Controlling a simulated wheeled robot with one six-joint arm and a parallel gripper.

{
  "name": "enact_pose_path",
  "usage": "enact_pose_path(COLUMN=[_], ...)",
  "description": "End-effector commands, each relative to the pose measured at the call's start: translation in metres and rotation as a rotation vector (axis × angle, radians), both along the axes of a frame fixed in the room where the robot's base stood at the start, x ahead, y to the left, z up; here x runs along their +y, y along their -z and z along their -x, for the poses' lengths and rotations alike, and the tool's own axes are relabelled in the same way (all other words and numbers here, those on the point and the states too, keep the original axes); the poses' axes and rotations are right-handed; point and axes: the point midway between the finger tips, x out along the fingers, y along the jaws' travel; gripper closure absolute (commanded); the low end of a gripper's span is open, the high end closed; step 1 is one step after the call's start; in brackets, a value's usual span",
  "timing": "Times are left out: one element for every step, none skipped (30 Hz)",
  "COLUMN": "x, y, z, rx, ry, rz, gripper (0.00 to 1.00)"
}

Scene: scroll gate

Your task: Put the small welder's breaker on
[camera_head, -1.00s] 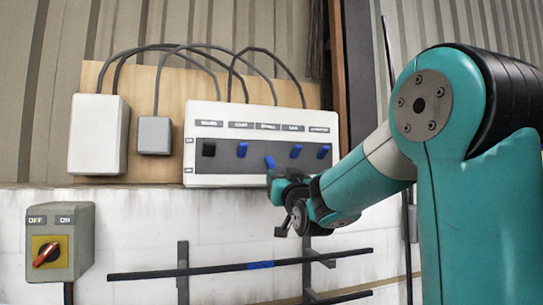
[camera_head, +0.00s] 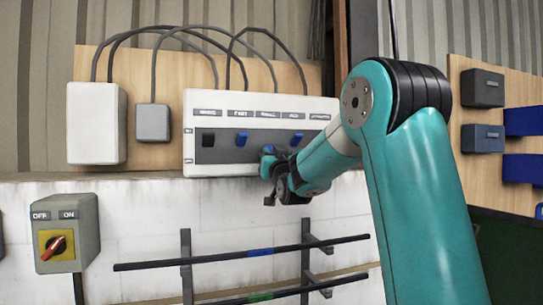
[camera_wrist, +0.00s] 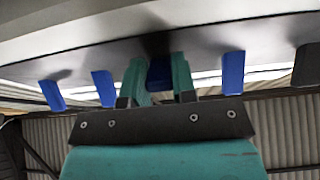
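The breaker panel (camera_head: 259,103) is a white box with a grey strip on the wall, with labels above a row of levers. The leftmost lever is black; the others are blue. The third label seems to read SMALL. My gripper (camera_head: 272,172) is in front of the lever under that label and hides it in the head view. In the wrist view, a blue lever (camera_wrist: 161,74) sits between my two fingers (camera_wrist: 160,82) and fills the visible gap. I cannot tell whether the fingers press on it, nor whether it is up or down.
Neighbouring blue levers (camera_wrist: 232,72) (camera_wrist: 103,88) stand close on both sides of my fingers. A rotary OFF/ON switch box (camera_head: 65,233) is at lower left. A rack with dark rods (camera_head: 187,262) is below the panel.

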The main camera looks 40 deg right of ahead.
Motion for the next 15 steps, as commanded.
enact_pose_path(x=[0.0001,0.0,0.0,0.0,0.0,0.0,0.0001,0.0001,0.0002,0.0003,0.0004,0.0006,0.0008,0.0009,0.0011], y=[-0.0001,-0.0001,-0.0001,-0.0001,-0.0002,-0.0004,-0.0007,-0.001,-0.0017,-0.0023,-0.003,-0.0038,-0.0047,-0.0053,-0.0065], z=[0.0001,0.0002,0.0002,0.0002,0.0002,0.0003,0.0004,0.0005,0.0007,0.0009,0.0011,0.0015,0.0018,0.002,0.0025], rx=[0.0,0.0,0.0,0.0,0.0,0.001,0.003,0.005,0.009,0.014,0.02,0.031,0.04,0.052,0.068], ry=[0.0,0.0,0.0,0.0,0.0,0.0,0.0,0.0,0.0,0.0,0.0,0.0,0.0,0.0,0.0], rz=[0.0,0.0,0.0,0.0,0.0,0.0,-0.001,-0.003,-0.004,-0.007,-0.01,-0.015,-0.019,-0.025,-0.033], gripper=[0.9,0.97,0.98,0.98,0.98,0.98,0.98,0.98,0.98,0.98,0.98,0.98,0.98,0.98,0.98])
